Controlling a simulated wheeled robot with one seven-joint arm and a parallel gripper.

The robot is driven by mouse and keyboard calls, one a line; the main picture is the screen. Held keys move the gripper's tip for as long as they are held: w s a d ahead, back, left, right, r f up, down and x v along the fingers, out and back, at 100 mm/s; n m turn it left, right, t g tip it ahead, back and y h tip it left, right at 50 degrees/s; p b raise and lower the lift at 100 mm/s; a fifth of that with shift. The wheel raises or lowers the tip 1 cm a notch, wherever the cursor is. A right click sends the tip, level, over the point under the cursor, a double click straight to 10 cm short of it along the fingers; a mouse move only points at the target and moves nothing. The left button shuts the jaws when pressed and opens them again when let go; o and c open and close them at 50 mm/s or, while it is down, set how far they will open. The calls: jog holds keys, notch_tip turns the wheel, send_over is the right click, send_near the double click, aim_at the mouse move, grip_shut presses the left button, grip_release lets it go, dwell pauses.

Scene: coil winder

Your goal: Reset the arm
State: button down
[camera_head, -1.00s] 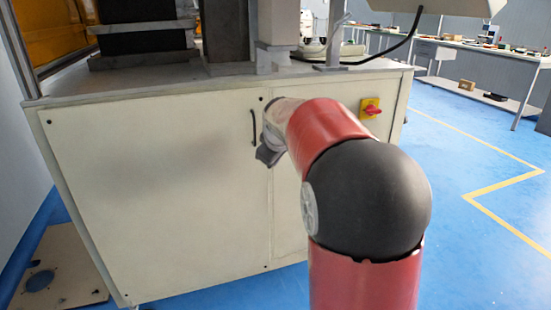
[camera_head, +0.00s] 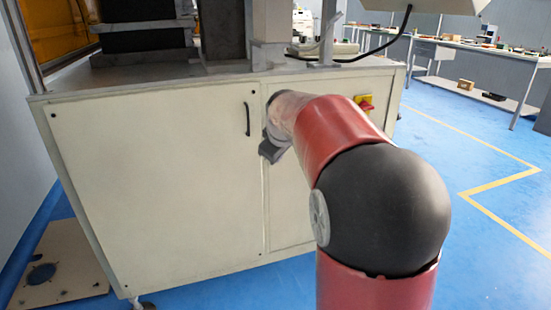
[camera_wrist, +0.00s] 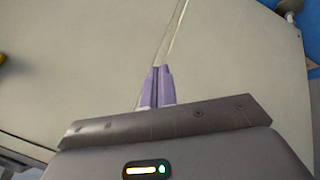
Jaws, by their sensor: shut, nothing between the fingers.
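My gripper (camera_wrist: 158,72) shows in the wrist view as two purple fingers side by side, shut with nothing between them. Beyond the fingers is the pale front of the machine cabinet (camera_wrist: 90,60), with a panel seam near the fingertips. In the head view my red and black arm reaches forward toward the cabinet (camera_head: 160,190).
A plate with a hole (camera_head: 60,270) lies on the floor at the left. Workbenches (camera_head: 455,52) stand at the back right. The blue floor at the right is clear.

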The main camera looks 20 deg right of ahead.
jog(key=s+d+r, duration=0.3)
jog(key=s+r, duration=0.1)
jog(key=r, duration=0.2)
jog(key=s+a+f+m, duration=0.2)
jog(key=s+a+f, duration=0.2)
jog(key=s, duration=0.5)
jog(key=s+a+f+m+g+y, duration=0.1)
jog(key=s+a+f, duration=0.3)
jog(key=s, duration=0.5)
jog(key=s+a+f+m+y, duration=0.1)
jog(key=s+a+f, duration=0.3)
jog(key=s+a, duration=0.4)
jog(key=shift+s+f+m, duration=0.3)
jog(key=shift+s+m, duration=0.45)
jog(key=shift+m, duration=0.05)
